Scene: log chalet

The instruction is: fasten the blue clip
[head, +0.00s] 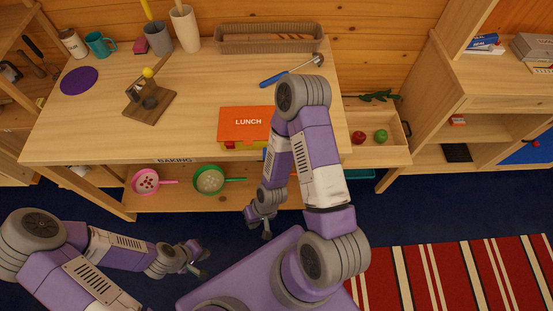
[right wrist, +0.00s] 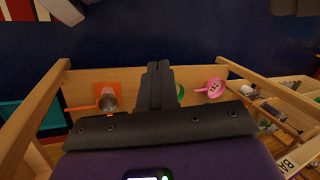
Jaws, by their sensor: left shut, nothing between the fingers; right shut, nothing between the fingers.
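An orange-lidded box marked LUNCH (head: 246,122) stands at the front edge of the wooden table. A little yellow and red shows under its lid at the front. My right arm covers the box's right side, and I cannot make out a blue clip. My right gripper (head: 262,224) is shut and empty, low in front of the table and below the box. Its closed fingers also show in the right wrist view (right wrist: 157,85), above the lower shelf. My left gripper (head: 200,262) is shut and empty, low at the left, clear of the table.
A wooden stand (head: 150,103), purple disc (head: 79,81), basket (head: 269,39) and blue-handled tool (head: 291,72) lie on the table. Pink (head: 146,182) and green (head: 209,180) pans sit on the lower shelf. A side tray (head: 397,148) holds red and green fruit. The blue floor in front is open.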

